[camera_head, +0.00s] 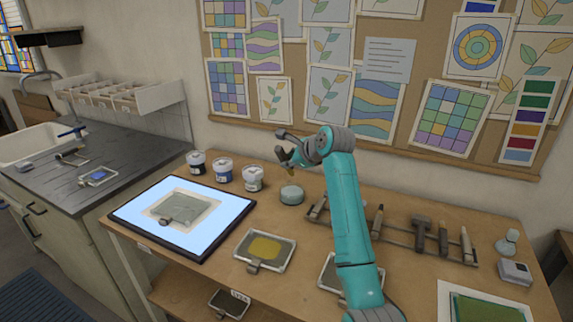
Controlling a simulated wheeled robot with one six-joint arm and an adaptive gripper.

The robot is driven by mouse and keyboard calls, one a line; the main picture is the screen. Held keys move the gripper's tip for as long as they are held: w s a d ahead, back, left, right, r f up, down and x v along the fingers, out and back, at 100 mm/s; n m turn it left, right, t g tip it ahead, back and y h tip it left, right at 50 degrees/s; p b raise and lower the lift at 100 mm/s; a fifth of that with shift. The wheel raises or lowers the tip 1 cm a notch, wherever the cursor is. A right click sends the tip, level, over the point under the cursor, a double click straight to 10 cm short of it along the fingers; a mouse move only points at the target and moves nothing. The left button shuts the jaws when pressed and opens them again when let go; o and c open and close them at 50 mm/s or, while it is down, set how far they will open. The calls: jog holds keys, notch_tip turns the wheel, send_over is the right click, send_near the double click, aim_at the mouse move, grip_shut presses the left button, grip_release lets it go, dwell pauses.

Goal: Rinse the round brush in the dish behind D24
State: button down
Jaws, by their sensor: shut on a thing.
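A framed tray with a yellow patch (265,249) lies in front of the dish. Another grey tray (329,271) is partly hidden by my arm. I cannot read D24 on any label.
Three lidded jars (223,170) stand left of the dish. A lit light panel (222,238) with a grey glass piece lies at the left. A tool rack (400,238) with several handles stands right of my arm. The pinboard wall (345,135) closes off the back.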

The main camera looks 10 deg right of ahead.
notch_tip(320, 180, down, 8)
jog(key=w+d, duration=0.1)
jog(key=w, duration=0.1)
jog(key=shift+d, duration=0.15)
dwell(0.5)
dwell(0.5)
dwell(0.4)
jog(key=shift+s+d, duration=0.25)
dwell(0.5)
jog(key=shift+w+a, duration=0.1)
